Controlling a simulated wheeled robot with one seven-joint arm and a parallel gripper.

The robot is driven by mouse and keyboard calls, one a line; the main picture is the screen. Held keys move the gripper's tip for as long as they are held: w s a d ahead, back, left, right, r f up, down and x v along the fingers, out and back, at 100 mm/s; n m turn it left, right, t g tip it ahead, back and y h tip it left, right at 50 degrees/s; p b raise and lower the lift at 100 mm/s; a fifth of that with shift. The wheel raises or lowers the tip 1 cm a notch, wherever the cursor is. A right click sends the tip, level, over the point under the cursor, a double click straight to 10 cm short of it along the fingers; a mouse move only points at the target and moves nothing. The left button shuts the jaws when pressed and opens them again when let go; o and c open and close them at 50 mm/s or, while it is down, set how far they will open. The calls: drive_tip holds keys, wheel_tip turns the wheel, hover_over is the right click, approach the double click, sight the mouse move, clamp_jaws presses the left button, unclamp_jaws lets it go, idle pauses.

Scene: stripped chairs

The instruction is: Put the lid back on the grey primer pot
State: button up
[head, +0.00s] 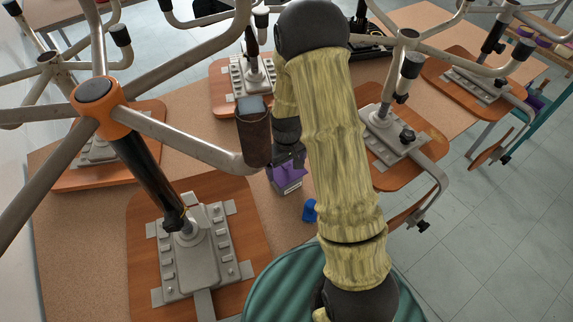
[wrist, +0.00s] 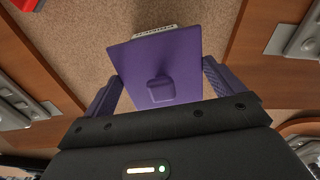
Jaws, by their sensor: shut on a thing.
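My gripper (wrist: 161,72) is shut on the purple square lid (wrist: 176,50), with one purple-padded finger at each side edge. The lid has a small raised knob in its middle, facing the wrist camera. A thin strip of the grey primer pot (wrist: 155,31) with dark markings shows past the lid's far edge. In the head view the small grey pot (head: 291,186) stands on the tan bench top, with purple right above it below my gripper. I cannot tell whether the lid touches the pot's rim; the lid hides the pot's opening.
A blue object (head: 310,210) lies to the right of the pot. Chair bases with metal tubes and an orange hub (head: 97,95) stand on wooden boards around it. A dark upright tube end (head: 254,138) is close on the left. A teal round surface (head: 285,290) is in front.

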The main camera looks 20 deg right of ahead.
drive_tip(key=shift+f+b, duration=0.4)
drive_tip(key=shift+f, duration=0.25)
drive_tip(key=o, duration=0.6)
drive_tip(key=shift+o, duration=0.2)
drive_tip(key=shift+r, duration=0.1)
wheel_tip(320, 180, up, 17)
drive_tip(key=shift+r+b, duration=0.15)
drive_tip(key=shift+b, duration=0.15)
drive_tip(key=s+r+m+t+p, duration=0.1)
drive_tip(key=s+m+t, duration=0.1)
drive_tip(key=s, duration=1.1)
drive_tip(key=shift+s+r+m+t+p, duration=0.25)
drive_tip(key=shift+s+m+t+p, duration=0.1)
drive_tip(key=shift+m, duration=0.45)
drive_tip(key=shift+a, duration=0.1)
